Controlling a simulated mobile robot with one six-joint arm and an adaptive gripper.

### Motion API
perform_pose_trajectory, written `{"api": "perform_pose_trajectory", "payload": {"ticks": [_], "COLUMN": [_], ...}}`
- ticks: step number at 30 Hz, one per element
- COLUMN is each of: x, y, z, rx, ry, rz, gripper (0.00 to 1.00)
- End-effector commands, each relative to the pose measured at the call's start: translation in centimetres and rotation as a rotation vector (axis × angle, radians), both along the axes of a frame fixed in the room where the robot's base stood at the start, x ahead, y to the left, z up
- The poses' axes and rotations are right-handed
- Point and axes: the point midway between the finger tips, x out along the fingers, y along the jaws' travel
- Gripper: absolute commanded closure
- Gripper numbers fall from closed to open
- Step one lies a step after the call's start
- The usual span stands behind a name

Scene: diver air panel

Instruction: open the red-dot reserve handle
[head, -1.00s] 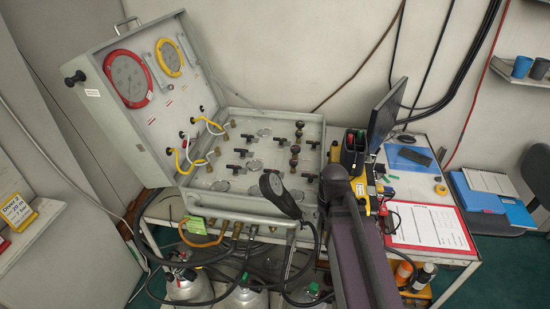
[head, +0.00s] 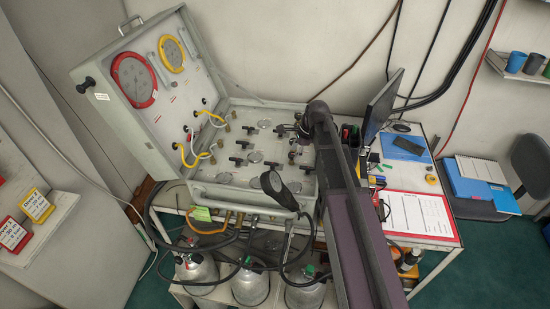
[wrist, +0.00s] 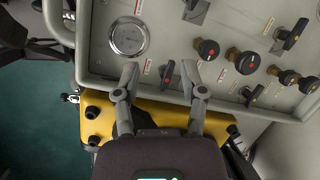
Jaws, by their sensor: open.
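The grey air panel (head: 236,175) lies in an open case on the bench, with several black lever handles and gauges. In the wrist view, a small black lever handle (wrist: 167,74) stands near the panel edge, between my fingertips in the picture. A red mark lies beside it; I cannot tell surely whether this is the red-dot handle. Black round knobs with red dots (wrist: 208,50) sit to its right. My gripper (wrist: 160,70) is open and empty, pointing at the panel. In the head view my arm hides much of the panel's right side.
A yellow case (wrist: 150,108) lies beside the panel edge, under my fingers in the wrist view. Gas cylinders (head: 250,287) stand below. A dark monitor (head: 383,107) and clipboard (head: 418,218) are at right.

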Motion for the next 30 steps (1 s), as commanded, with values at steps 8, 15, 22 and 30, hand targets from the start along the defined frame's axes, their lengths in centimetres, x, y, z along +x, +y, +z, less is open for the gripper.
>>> {"api": "perform_pose_trajectory", "payload": {"ticks": [8, 15, 22, 30], "x": [4.0, 4.6, 4.5, 4.6], "y": [1.7, 2.1, 2.1, 2.2], "z": [1.9, 2.2, 2.2, 1.7], "rx": [0.083, 0.101, 0.101, 0.101], "ry": [0.094, 0.117, 0.117, 0.117], "rz": [-0.270, -0.333, -0.332, -0.330], "gripper": [0.46, 0.46, 0.46, 0.46]}}
